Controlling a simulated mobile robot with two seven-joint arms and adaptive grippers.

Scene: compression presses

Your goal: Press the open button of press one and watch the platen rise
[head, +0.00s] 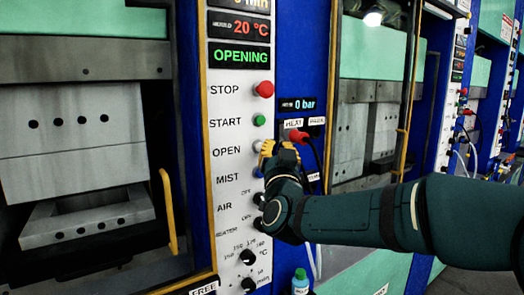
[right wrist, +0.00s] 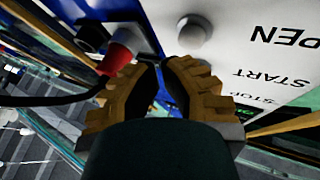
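The white open button (head: 258,146) sits beside the OPEN label on press one's white control panel (head: 225,170). It also shows in the right wrist view (right wrist: 193,32). My right gripper (head: 270,150) is at the button's right, its yellow fingertips close together and empty. In the right wrist view the fingertips (right wrist: 162,64) are just below the button; I cannot tell whether they touch it. The panel display (head: 239,56) reads OPENING in green. The upper platen block (head: 75,130) stands above the lower block (head: 88,219), with a gap between them. My left gripper is out of view.
The red stop (head: 264,89) and green start (head: 259,120) buttons are above the open button. A red connector (right wrist: 120,50) with a black cable is close to my fingers. A yellow handle (head: 168,210) stands left of the panel. Another press (head: 350,130) is behind my arm.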

